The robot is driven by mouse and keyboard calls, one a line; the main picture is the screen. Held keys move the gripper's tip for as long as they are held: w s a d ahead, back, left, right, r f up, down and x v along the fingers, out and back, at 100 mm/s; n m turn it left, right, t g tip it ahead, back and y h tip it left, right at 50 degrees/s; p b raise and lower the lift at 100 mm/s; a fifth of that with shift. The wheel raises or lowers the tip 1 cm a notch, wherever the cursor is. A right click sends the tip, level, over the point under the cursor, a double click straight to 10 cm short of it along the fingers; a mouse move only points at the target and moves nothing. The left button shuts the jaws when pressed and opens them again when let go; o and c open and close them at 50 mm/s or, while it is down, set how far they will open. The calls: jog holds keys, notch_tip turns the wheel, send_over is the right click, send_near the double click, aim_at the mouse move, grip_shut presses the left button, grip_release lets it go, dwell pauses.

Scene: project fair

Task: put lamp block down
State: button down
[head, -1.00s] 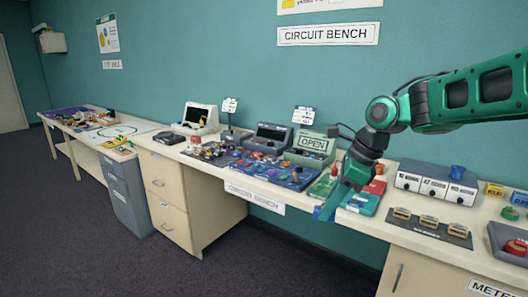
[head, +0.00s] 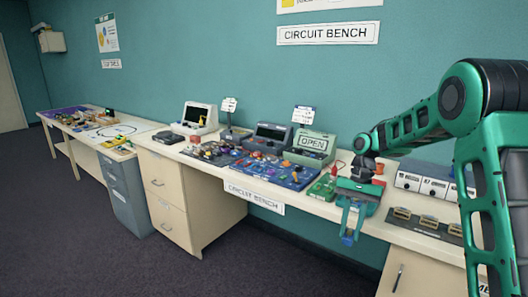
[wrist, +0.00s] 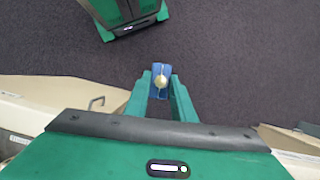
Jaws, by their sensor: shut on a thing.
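The lamp block is a small blue block with a round, pale yellowish bulb on top. In the wrist view the lamp block (wrist: 161,70) sits between the two green fingertips of my gripper (wrist: 160,88), which is shut on it. Dark carpet lies behind it in that view. In the head view my gripper (head: 349,222) hangs out past the front edge of the circuit bench (head: 318,207). The blue lamp block (head: 347,240) shows small at its tips, apart from the bench top. The fingers partly hide the block.
A blue board (head: 273,172) with several coloured parts lies on the bench, left of my gripper. A green board (head: 322,187) lies beside it. Consoles, one with an OPEN sign (head: 313,142), stand behind. White boxes (head: 420,180) and a dark tray (head: 425,224) are right.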

jog(key=w+d+f+n+h, duration=0.1)
jog(key=d+f+n+h, duration=0.1)
jog(key=d+f+n, duration=0.2)
jog(key=shift+f+n+g, duration=0.3)
jog(key=shift+f+n, duration=0.5)
jog(key=shift+n, duration=0.1)
